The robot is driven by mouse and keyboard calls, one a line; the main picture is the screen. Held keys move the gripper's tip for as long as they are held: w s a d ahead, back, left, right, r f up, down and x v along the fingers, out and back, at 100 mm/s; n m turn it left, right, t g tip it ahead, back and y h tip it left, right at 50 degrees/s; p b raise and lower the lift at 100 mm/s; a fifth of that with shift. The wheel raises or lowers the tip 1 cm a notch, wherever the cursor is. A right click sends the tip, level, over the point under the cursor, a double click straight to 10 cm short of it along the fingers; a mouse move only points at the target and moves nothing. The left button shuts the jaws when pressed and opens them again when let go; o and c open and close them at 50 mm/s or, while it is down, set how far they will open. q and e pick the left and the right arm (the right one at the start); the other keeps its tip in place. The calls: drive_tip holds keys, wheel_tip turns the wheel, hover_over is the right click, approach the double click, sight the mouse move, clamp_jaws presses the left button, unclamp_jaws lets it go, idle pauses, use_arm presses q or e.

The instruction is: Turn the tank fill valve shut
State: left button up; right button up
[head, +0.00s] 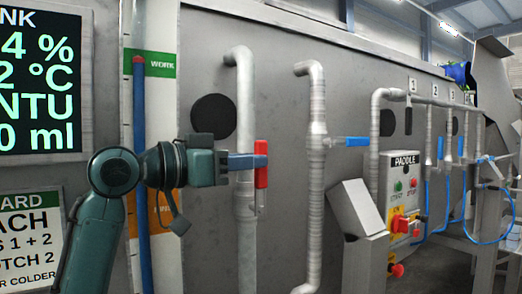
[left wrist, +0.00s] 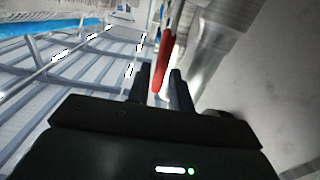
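A red lever handle (head: 261,178) stands upright in front of the left grey pipe (head: 246,90), roughly in line with it. My left gripper (head: 250,163) reaches it from the left in the head view. In the left wrist view the red handle (left wrist: 163,55) lies between the two dark fingers of my left gripper (left wrist: 159,85). The fingers are apart, with a narrow gap showing beside the handle. The valve body behind the handle is partly hidden by the gripper. My right gripper is not in view.
A second grey pipe (head: 317,110) to the right carries a blue lever (head: 350,142) pointing sideways. A paddle control box (head: 402,195) with buttons and a grey sloped box (head: 357,207) stand further right. A display (head: 40,80) hangs at the left.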

sight(261, 186)
use_arm(q)
drive_tip(key=shift+p+x, duration=0.3)
drive_tip(key=shift+x, duration=1.25)
clamp_jaws()
